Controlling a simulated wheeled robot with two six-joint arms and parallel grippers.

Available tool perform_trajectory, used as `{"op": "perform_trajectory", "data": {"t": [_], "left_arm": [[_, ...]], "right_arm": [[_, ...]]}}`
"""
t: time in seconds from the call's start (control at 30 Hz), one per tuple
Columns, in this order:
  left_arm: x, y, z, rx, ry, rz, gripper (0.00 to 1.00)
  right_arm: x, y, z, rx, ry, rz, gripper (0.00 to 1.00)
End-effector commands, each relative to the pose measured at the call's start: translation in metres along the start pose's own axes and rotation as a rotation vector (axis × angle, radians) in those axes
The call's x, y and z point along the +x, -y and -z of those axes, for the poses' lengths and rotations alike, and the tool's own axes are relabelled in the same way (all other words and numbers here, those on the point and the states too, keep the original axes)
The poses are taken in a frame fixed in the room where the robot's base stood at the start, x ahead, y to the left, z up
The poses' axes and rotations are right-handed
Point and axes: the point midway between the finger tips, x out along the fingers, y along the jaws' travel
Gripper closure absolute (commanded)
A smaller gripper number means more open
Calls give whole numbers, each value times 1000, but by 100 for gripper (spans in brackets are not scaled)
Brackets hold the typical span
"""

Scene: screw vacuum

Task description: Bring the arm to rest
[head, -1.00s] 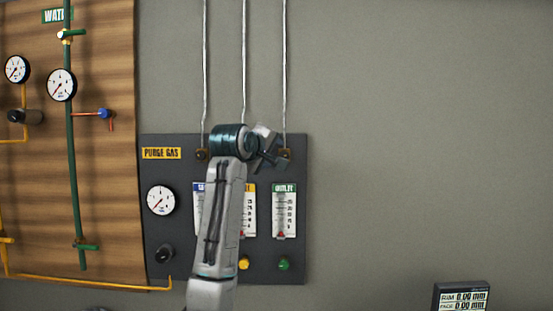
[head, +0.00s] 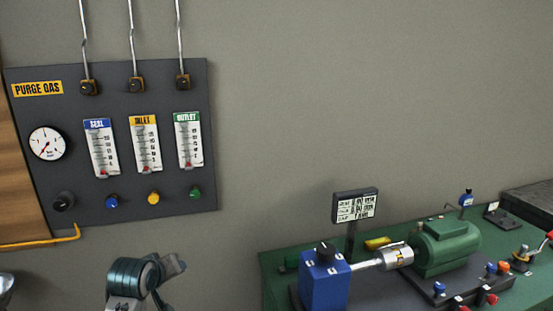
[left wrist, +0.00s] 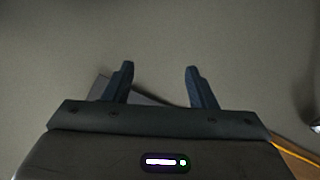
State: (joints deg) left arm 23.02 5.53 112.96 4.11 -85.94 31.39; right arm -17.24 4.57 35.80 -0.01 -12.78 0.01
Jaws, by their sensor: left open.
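My left arm shows at the bottom left of the head view, with its dark wrist and gripper (head: 172,268) low in front of the grey wall, below the purge gas panel (head: 75,130). In the left wrist view the left gripper (left wrist: 158,85) has its two dark fingers spread wide apart, with nothing between them. Behind the fingers is plain wall and a dark panel edge. My right gripper is in neither view.
The panel carries a gauge (head: 47,143), three flow meters and several knobs. At the lower right a green bench (head: 273,268) holds a blue block (head: 324,282), a green pump body (head: 447,247) and a display (head: 355,206). The wall between is bare.

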Motion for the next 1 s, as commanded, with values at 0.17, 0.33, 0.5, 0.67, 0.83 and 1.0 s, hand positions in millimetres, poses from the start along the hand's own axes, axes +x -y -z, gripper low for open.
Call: {"op": "perform_trajectory", "data": {"t": [0.17,0.33,0.5,0.67,0.83,1.0], "left_arm": [[-10,56,-99,137,112,70,48],[-38,103,-181,270,221,119,48],[-80,142,-250,396,330,151,48],[-112,164,-289,478,405,164,48],[-140,179,-316,539,464,171,48],[-166,191,-337,592,515,174,48]], "right_arm": [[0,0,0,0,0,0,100],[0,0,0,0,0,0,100],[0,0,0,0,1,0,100],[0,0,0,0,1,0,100],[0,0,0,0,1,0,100],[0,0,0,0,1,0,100]]}}
